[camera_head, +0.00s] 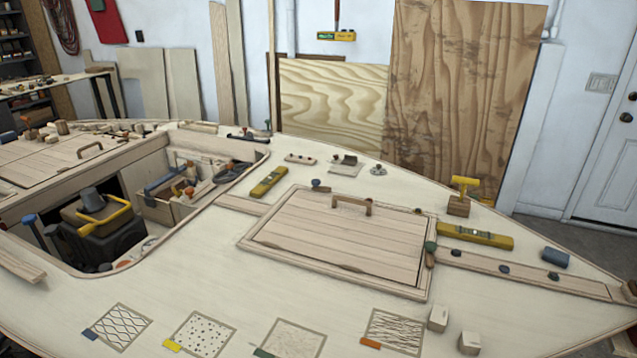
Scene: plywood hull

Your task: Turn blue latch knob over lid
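A plank lid (330,235) with a wooden bow handle (352,204) lies in a framed opening in the pale plywood deck. A dark blue latch knob (318,185) sits at the lid's back edge, left of the handle. It appears on the frame beside the lid; whether any part of it reaches over the lid is too small to tell. A green knob (430,247) with a reddish-brown piece under it stands at the lid's right edge. A small dark knob (418,211) is near the back right corner. Neither of my grippers is in view.
A yellow level (475,236) and a yellow-handled block (461,197) lie right of the lid. Another yellow level (269,182) lies to its left. An open hatch (70,215) holds a toolbox. Patterned squares (206,334) line the front; the deck between is clear.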

